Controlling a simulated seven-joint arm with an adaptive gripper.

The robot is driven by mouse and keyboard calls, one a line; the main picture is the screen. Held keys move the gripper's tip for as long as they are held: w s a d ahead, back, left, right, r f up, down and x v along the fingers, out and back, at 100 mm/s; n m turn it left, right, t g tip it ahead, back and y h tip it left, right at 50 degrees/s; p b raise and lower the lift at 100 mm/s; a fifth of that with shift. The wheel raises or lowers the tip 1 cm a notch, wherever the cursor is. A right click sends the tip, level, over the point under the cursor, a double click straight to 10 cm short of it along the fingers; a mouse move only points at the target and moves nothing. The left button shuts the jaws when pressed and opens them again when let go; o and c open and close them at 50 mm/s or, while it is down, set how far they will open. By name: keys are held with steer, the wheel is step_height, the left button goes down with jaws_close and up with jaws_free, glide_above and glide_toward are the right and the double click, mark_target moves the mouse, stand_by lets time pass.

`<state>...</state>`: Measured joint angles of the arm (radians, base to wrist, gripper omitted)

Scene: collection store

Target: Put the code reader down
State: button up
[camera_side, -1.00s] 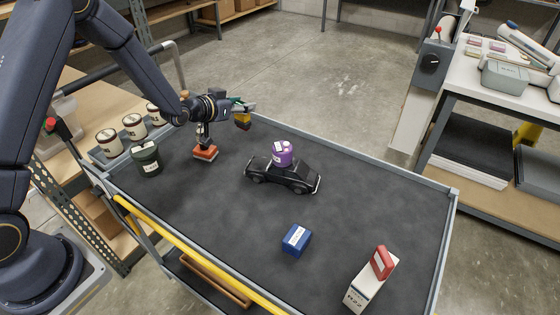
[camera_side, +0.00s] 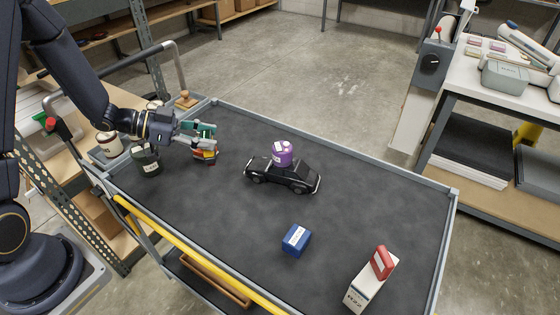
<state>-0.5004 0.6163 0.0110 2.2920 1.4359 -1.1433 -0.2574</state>
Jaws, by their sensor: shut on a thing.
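My gripper (camera_side: 205,140) is over the left end of the cart's dark top, near the dark green jar. It is shut on a small yellow and dark thing (camera_side: 205,152), which I take to be the code reader. The fingers partly cover it, and its shape is hard to make out. It is low over the cart top (camera_side: 235,225); I cannot tell whether it touches. Red shows at its lower edge, where an orange-red block stood in the earlier view. I cannot tell the two apart here.
The dark green jar (camera_side: 147,160) stands just left of my gripper. A blue box (camera_side: 296,240) and a white box (camera_side: 370,285) with a red item (camera_side: 382,263) stand nearer.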

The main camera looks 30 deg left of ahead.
steer(key=s+a+f, duration=0.3)
steer(key=s+a, duration=0.4)
steer(key=a, duration=0.1)
steer(key=f, duration=0.5)
steer(key=a+f, duration=0.1)
steer(key=f, duration=0.1)
steer(key=shift+s+f, duration=0.1)
steer(key=shift+f, duration=0.2)
steer(key=shift+f, duration=0.2)
steer(key=o, duration=1.3)
steer(key=shift+y, duration=0.3)
steer(key=shift+c, duration=0.2)
